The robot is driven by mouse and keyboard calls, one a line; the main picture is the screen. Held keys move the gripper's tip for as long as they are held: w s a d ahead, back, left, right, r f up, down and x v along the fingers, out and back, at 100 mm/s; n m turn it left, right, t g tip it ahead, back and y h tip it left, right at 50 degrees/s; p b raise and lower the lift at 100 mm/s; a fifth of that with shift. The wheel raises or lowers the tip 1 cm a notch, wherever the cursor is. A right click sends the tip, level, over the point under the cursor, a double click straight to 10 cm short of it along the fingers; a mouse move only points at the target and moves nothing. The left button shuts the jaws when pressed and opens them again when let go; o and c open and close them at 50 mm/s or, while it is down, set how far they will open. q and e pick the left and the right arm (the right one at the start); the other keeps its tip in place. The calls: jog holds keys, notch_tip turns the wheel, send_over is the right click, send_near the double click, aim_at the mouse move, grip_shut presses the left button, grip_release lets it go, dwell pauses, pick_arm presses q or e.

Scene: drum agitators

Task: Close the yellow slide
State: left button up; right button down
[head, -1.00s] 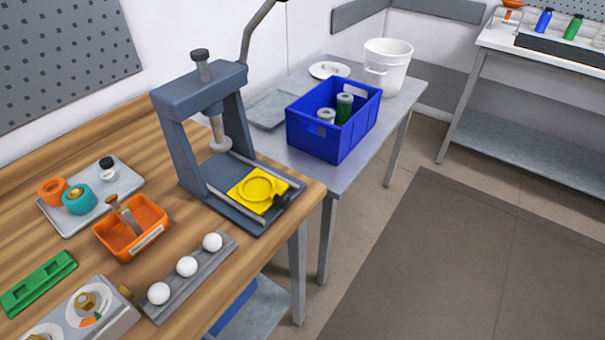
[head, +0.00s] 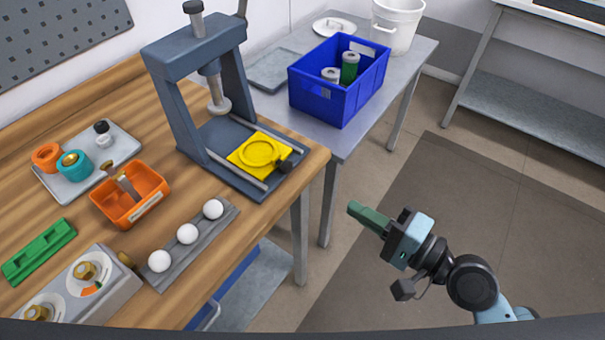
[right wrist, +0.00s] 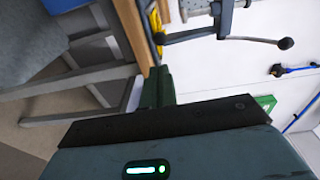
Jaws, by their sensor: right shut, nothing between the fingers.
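The yellow slide (head: 258,152) is a flat plate with a round ring-shaped recess. It sits between the rails at the front of the dark blue-grey press (head: 193,68), out in front of the ram. A black knob (head: 284,167) is at its front right corner. My right gripper (head: 353,208) is shut and empty, in the air over the floor, to the right of the workbench and apart from the slide. In the right wrist view the green fingers (right wrist: 157,85) are together, and a bit of yellow (right wrist: 155,22) shows beyond them. My left gripper is not in view.
The wooden workbench (head: 90,100) holds an orange bin (head: 130,212), a rail of white balls (head: 187,235) and a dial box (head: 75,290) left of the press. A blue crate (head: 325,105) stands on the metal table behind. Open floor lies to the right.

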aim_at(288, 169)
jog(key=p+x, duration=0.2)
jog(key=x, duration=1)
jog(key=shift+w+a+r, duration=0.1)
jog(key=shift+w+a, duration=0.05)
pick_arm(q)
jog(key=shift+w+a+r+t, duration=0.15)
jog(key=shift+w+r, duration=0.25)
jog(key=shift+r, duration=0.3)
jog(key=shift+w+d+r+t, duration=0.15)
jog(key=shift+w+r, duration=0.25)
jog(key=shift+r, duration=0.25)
pick_arm(e)
jog(key=shift+w+a, duration=0.3)
jog(key=shift+a, duration=0.05)
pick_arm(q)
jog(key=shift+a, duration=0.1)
pick_arm(e)
jog(key=x, duration=0.5)
jog(key=shift+s+a, duration=0.1)
jog(key=shift+a, duration=0.05)
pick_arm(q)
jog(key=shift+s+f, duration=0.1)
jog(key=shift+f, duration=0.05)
pick_arm(e)
jog(key=shift+s, duration=0.1)
